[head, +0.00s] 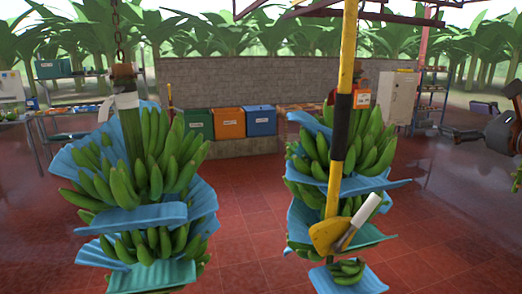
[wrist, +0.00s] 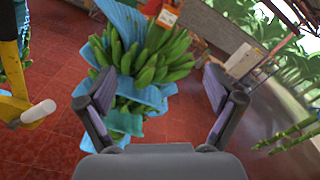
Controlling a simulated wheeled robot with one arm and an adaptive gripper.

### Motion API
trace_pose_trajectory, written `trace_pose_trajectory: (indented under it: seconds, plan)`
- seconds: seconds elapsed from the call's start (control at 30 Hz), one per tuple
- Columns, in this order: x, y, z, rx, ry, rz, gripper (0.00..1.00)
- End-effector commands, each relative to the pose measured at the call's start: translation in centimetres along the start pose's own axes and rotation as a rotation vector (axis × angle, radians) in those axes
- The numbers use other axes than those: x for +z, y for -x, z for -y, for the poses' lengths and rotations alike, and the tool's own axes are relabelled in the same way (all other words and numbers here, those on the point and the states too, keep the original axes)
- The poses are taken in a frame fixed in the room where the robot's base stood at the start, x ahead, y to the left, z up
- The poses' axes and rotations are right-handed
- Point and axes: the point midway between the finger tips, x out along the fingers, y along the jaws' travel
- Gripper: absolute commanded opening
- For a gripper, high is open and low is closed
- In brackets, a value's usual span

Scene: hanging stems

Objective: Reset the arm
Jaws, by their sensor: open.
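My gripper (wrist: 159,88) is open and empty in the wrist view, its two dark fingers spread wide. A green banana stem (wrist: 150,62) with blue sheets between its hands shows beyond and between the fingers, apparently apart from them. In the head view my gripper (head: 474,121) is at the right edge, pointing left, clear of the stems. The left banana stem (head: 150,165) hangs from a chain (head: 117,35).
The yellow and black pole (head: 343,110) stands before the right stem, with a yellow holder (head: 327,235) and white-handled tool (head: 361,221). Green, orange and blue bins (head: 260,120) stand by the back wall (head: 250,80). Red tiled floor (head: 245,200) is open between the stems.

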Motion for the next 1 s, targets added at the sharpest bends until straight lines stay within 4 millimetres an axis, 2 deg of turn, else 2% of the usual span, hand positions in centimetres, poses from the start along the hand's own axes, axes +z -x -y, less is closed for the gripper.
trace_pose_trajectory:
  seconds: [0.33, 0.57, 0.67, 0.77, 0.8, 0.87, 1.0]
  plan:
    - [1.0, -2.1, -5.7, 0.132, 0.124, -0.016, 0.92]
    - [1.7, -3.6, -12.2, 0.279, 0.262, -0.025, 0.92]
    - [1.8, -4.0, -16.0, 0.368, 0.351, -0.027, 0.92]
    - [1.7, -4.1, -21.4, 0.499, 0.471, -0.024, 0.92]
    - [1.6, -3.9, -23.9, 0.561, 0.531, -0.022, 0.92]
    - [1.2, -3.2, -27.5, 0.651, 0.625, -0.015, 0.92]
    - [-0.5, -0.5, -35.5, 0.883, 0.844, 0.012, 0.92]
